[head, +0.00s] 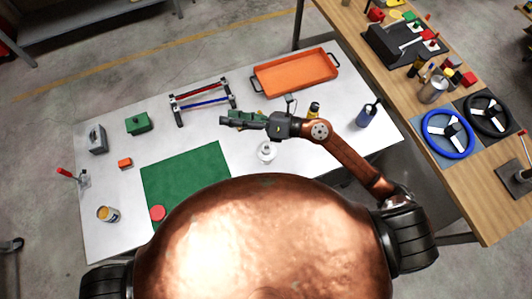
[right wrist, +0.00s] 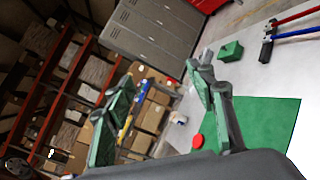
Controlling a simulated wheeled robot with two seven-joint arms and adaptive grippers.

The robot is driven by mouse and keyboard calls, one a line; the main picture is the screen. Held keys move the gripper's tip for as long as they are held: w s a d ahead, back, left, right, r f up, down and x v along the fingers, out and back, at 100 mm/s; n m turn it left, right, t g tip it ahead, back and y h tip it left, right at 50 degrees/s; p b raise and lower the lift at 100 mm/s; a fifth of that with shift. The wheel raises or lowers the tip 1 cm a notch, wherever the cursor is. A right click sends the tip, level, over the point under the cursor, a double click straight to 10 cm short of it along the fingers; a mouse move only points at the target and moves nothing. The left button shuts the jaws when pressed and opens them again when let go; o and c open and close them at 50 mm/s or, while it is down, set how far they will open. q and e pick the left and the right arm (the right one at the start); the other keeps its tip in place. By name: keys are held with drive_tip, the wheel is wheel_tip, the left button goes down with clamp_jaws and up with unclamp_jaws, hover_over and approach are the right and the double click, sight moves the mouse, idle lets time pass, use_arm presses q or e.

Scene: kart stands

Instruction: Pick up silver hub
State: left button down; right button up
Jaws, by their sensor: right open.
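A small silver, round-based piece, which looks like the silver hub (head: 266,153), stands on the white table just in front of my right wrist. My right gripper (head: 236,118) is above the table, pointing left, with the hub below and to the right of its fingers. In the right wrist view its two green-padded fingers (right wrist: 162,108) are spread apart with nothing between them. The hub does not show in the right wrist view. My left gripper is not in view.
The white table (head: 320,165) holds a green mat (head: 190,175) with a red disc (head: 157,212), an orange tray (head: 295,72), a red-and-blue bar frame (head: 203,99), a green block (head: 138,123) and a dark blue bottle (head: 367,114). A wooden bench (head: 470,190) with steering wheels stands right.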

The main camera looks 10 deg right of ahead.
wheel_tip(320, 180, down, 6)
drive_tip(key=s+f+n+g+h, duration=0.1)
drive_tip(key=s+n+g+h, duration=0.1)
drive_tip(key=n+g, duration=0.15)
drive_tip(key=n+g+h, duration=0.2)
drive_tip(key=n+h, duration=0.3)
drive_tip(key=h, duration=0.5)
approach(266, 148)
drive_tip(key=shift+s+a+f+t+p, duration=0.1)
drive_tip(key=shift+s+a+t+p, duration=0.25)
drive_tip(key=shift+s, duration=0.35)
drive_tip(key=shift+x, duration=0.95)
drive_tip(key=p+x, duration=0.1)
drive_tip(key=x, duration=0.1)
drive_tip(key=p+x, duration=0.1)
drive_tip(key=x, duration=0.1)
drive_tip(key=shift+w+a, duration=0.1)
drive_tip(key=shift+a, duration=0.2)
drive_tip(key=shift+w+a+f, duration=0.1)
drive_tip(key=shift+a+f, duration=0.05)
drive_tip(key=shift+f, duration=0.4)
drive_tip(key=shift+c, duration=0.7)
